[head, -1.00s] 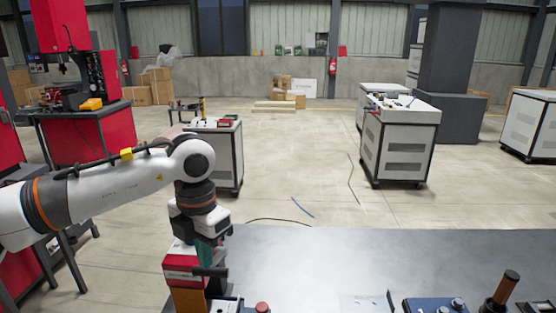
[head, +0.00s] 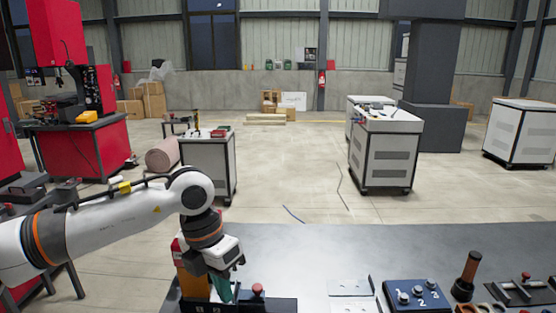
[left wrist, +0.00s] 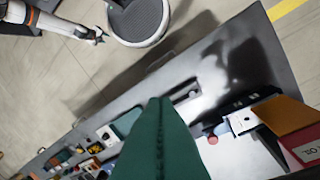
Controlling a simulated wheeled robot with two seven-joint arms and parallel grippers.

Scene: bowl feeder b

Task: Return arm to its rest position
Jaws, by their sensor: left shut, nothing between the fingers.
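My left arm comes in from the left in the head view, bent down at the elbow over the table's left end. My left gripper (head: 224,291) points down with its dark green fingers low beside a red and orange-brown box (head: 190,284). In the left wrist view the green fingers (left wrist: 160,140) are together and empty, above the table. An arm at the top left of the left wrist view, seemingly my right one, ends in a small gripper (left wrist: 97,36). Its jaws are too small to read. The right gripper is outside the head view.
The grey table (head: 330,250) has a bare middle. White cabinets (head: 385,155) stand beyond on open floor.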

